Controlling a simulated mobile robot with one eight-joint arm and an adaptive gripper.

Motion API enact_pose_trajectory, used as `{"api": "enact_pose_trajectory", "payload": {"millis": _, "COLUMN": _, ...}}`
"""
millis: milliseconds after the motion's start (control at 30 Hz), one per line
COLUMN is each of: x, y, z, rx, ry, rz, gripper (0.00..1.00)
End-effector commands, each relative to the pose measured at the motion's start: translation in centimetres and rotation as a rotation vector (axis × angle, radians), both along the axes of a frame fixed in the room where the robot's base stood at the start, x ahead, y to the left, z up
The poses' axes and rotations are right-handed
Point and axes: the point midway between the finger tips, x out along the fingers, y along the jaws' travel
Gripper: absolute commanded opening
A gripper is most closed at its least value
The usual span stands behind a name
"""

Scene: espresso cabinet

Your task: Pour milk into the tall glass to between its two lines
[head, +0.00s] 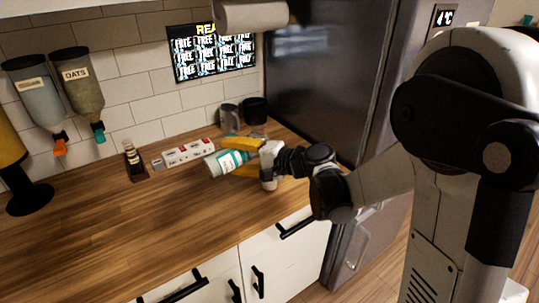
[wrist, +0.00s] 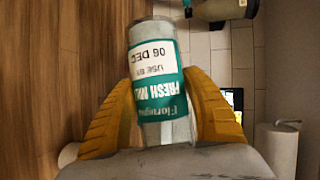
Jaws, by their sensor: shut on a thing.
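My gripper (head: 238,158) has yellow fingers, and they are shut around the milk bottle (head: 222,164). The bottle is clear with pale contents, a teal and white label and "FRESH MILK" print. It is tipped far over, close to lying flat, above the counter in the head view. In the wrist view the bottle (wrist: 160,85) sits between both fingers (wrist: 162,112), its label print upside down. I cannot clearly make out the tall glass in either view; the gripper and bottle may hide it.
The wooden counter (head: 120,225) is clear at front left. A power strip (head: 188,152) and small dark bottle (head: 133,160) stand along the back. A metal cup (head: 229,118) and black container (head: 255,110) stand behind the gripper. The fridge (head: 335,75) bounds the right. Dispensers (head: 76,82) hang left.

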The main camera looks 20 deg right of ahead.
Motion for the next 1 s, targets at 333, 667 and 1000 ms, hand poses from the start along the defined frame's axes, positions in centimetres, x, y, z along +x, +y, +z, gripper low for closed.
{"api": "enact_pose_trajectory", "payload": {"millis": 333, "x": 0.02, "y": -0.02, "z": 0.03, "rx": 0.013, "ry": 0.004, "rz": -0.001, "gripper": 0.17}}
{"api": "enact_pose_trajectory", "payload": {"millis": 667, "x": 0.02, "y": -0.03, "z": 0.06, "rx": 0.028, "ry": 0.009, "rz": -0.001, "gripper": 0.17}}
{"api": "enact_pose_trajectory", "payload": {"millis": 1000, "x": 0.03, "y": -0.04, "z": 0.1, "rx": 0.036, "ry": 0.011, "rz": 0.0, "gripper": 0.17}}
